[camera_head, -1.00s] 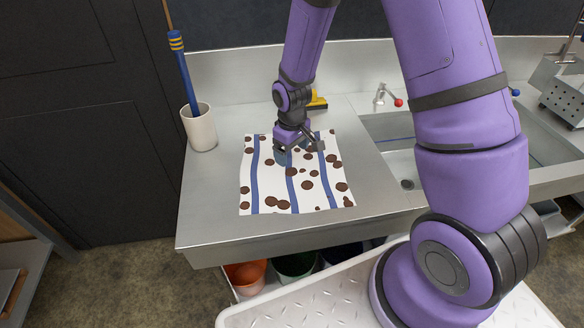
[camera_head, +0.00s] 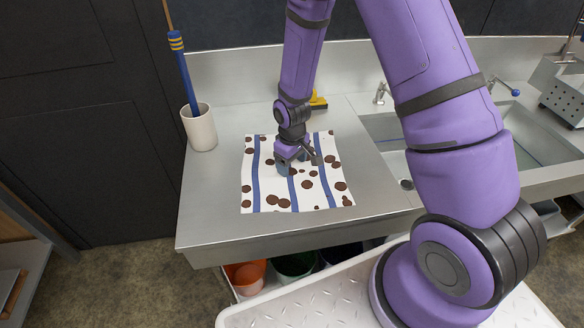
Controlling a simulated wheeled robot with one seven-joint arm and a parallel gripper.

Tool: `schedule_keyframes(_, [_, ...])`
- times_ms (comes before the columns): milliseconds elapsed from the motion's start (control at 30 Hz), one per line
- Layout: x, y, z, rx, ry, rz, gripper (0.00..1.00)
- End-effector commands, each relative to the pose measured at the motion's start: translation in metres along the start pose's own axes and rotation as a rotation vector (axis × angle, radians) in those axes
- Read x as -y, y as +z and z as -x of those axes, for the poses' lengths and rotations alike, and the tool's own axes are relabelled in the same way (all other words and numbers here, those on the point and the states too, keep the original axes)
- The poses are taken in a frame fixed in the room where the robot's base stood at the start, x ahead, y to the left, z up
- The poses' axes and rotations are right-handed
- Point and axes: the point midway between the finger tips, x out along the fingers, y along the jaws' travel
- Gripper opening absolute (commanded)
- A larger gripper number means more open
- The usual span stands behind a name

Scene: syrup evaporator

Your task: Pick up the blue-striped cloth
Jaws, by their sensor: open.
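The blue-striped cloth (camera_head: 270,187) lies flat on the steel counter. It is white with blue stripes and several brown spots. My gripper (camera_head: 297,168) is over the middle of the cloth, pointing down, with its jaws open. The fingertips look close to the cloth; I cannot tell whether they touch it. My gripper and wrist hide part of the cloth's upper middle.
A white cup (camera_head: 199,128) holding a blue-handled tool stands at the counter's back left. A yellow and black object (camera_head: 318,101) is behind my wrist. A sink (camera_head: 391,140) with taps is on the right. The bare counter (camera_head: 225,220) surrounds the cloth.

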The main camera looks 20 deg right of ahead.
Motion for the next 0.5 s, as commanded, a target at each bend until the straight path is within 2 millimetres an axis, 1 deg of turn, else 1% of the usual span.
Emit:
schedule_keyframes(33, [0.0002,0.0013,-0.0015,0.004,-0.001,0.000,0.64])
schedule_keyframes(67, [0.0002,0.0014,-0.0015,0.004,-0.001,0.000,0.61])
schedule_keyframes(500, [0.0003,0.0021,-0.0020,0.006,-0.002,0.000,0.10])
